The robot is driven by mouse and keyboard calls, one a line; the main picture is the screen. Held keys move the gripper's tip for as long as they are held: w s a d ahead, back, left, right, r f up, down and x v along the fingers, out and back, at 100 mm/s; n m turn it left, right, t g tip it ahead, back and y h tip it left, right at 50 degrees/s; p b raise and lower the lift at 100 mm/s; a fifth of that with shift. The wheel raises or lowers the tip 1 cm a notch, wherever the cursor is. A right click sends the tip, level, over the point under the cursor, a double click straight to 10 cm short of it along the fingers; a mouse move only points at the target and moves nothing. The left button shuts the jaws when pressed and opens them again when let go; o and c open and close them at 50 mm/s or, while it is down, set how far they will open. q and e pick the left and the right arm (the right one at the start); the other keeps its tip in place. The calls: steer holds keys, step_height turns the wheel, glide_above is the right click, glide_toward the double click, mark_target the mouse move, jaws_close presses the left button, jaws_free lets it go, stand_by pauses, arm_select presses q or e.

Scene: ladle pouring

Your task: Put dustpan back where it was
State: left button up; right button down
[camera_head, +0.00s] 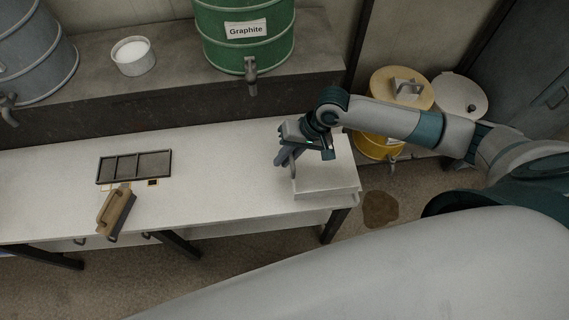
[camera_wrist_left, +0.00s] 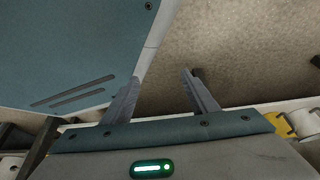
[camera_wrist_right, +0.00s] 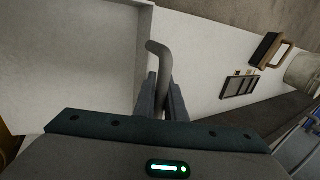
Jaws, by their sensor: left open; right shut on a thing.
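The dustpan (camera_head: 328,178) is a pale grey, shallow pan at the right end of the white table. My right gripper (camera_head: 284,158) is shut on its upright, curved grey handle at the pan's left side. In the right wrist view the handle (camera_wrist_right: 158,55) rises between the closed fingers (camera_wrist_right: 162,88), and the pan (camera_wrist_right: 75,55) fills the left. I cannot tell whether the pan touches the table. My left gripper (camera_wrist_left: 160,74) shows only in its wrist view, open and empty, with floor behind the fingers.
On the white table (camera_head: 220,180), a wooden-handled brush (camera_head: 116,210) and a dark divided tray (camera_head: 135,167) lie at the left. Mid-table is clear. A green Graphite barrel (camera_head: 243,40) and white cup (camera_head: 133,56) stand on the ledge behind. A yellow drum (camera_head: 378,146) stands beyond the right end.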

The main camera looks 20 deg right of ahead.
arm_select(q)
steer(key=shift+w, duration=0.1)
arm_select(e)
steer(key=shift+f, duration=0.1)
step_height(320, 180, down, 3)
steer(key=shift+f+p, duration=0.2)
steer(key=shift+p, duration=0.1)
steer(key=shift+f, duration=0.2)
arm_select(q)
steer(key=shift+s+a+f, duration=0.1)
steer(key=shift+s+a, duration=0.05)
steer(key=shift+s, duration=0.35)
steer(key=shift+s+a+f, duration=0.1)
steer(key=shift+s+a, duration=0.05)
steer(key=shift+s, duration=0.35)
steer(key=shift+w+r, duration=0.1)
arm_select(e)
steer(key=shift+f, duration=0.15)
